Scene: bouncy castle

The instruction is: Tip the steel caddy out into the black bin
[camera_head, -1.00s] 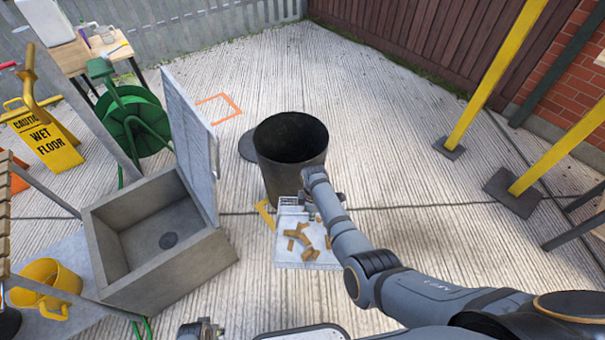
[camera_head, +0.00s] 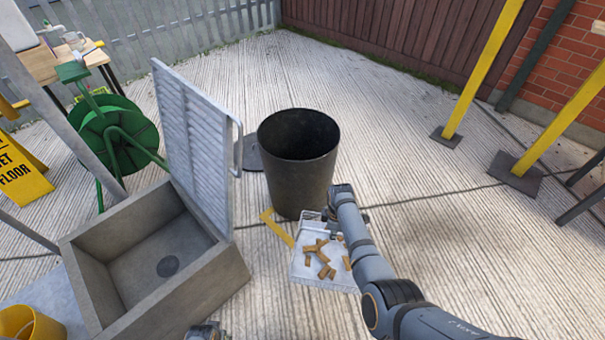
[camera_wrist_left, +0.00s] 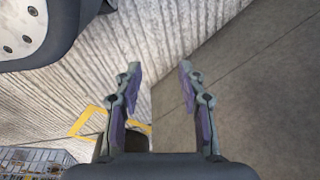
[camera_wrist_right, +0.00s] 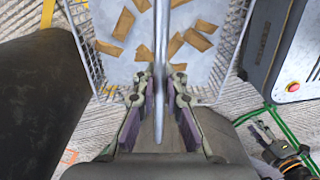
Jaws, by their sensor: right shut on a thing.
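The steel caddy (camera_head: 306,270) is a shallow wire-sided tray with several brown pieces (camera_head: 322,258) lying in it. It hangs level in front of the black bin. My right gripper (camera_head: 335,216) is shut on the caddy's handle; the right wrist view (camera_wrist_right: 160,85) shows the fingers closed on the bar that runs over the tray. The black bin (camera_head: 300,175) stands upright and open just behind the caddy; its inside is dark. My left gripper (camera_wrist_left: 160,80) is open and empty in the left wrist view; only its tip (camera_head: 207,331) shows at the bottom edge of the head view.
A grey stone sink (camera_head: 215,285) with a raised ribbed lid (camera_head: 190,140) stands left of the bin. A green hose reel (camera_head: 118,135) and yellow wet floor sign (camera_head: 18,172) are further left. Yellow posts (camera_head: 485,65) stand at right.

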